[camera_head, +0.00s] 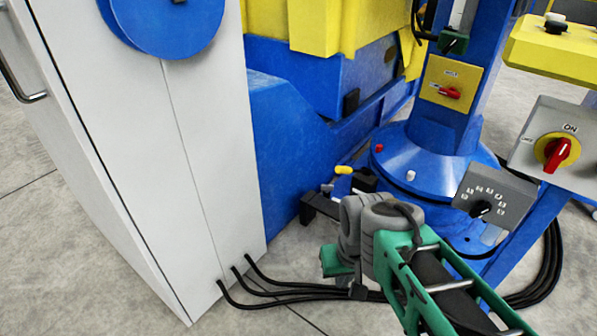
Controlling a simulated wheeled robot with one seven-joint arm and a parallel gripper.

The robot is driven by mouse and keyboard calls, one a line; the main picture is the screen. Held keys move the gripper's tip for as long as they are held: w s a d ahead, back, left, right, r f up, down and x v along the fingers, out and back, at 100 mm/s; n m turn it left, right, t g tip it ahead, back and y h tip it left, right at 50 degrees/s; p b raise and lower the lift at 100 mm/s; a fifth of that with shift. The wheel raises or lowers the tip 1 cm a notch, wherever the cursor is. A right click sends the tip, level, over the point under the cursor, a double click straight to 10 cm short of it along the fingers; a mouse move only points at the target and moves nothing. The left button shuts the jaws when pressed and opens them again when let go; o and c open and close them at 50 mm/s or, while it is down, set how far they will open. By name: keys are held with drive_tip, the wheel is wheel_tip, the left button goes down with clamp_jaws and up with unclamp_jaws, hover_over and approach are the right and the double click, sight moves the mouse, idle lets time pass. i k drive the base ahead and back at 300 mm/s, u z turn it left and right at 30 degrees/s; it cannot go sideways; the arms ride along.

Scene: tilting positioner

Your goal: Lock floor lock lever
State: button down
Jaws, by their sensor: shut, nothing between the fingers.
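A small lever with a yellow knob (343,170) sticks out low beside the blue machine base, and I take it to be the floor lock lever. Its knob points left, and its lower part runs into dark parts that I cannot make out well. I cannot read from this view whether it is locked. My green and grey arm comes in from the lower right, and its grey wrist joints are in front of and below the lever. I cannot make out the fingers of my gripper; they seem hidden behind or below the wrist.
A black bracket (312,207) stands left of my wrist. A white cabinet (190,150) fills the left, with black cables (290,291) along the floor. A blue column (450,110) on a round base stands behind. A grey dial box (493,194) and red switch (558,153) are at right.

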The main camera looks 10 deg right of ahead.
sight(338, 169)
drive_tip(key=u, duration=0.9)
drive_tip(key=i, duration=1)
drive_tip(key=u, duration=0.3)
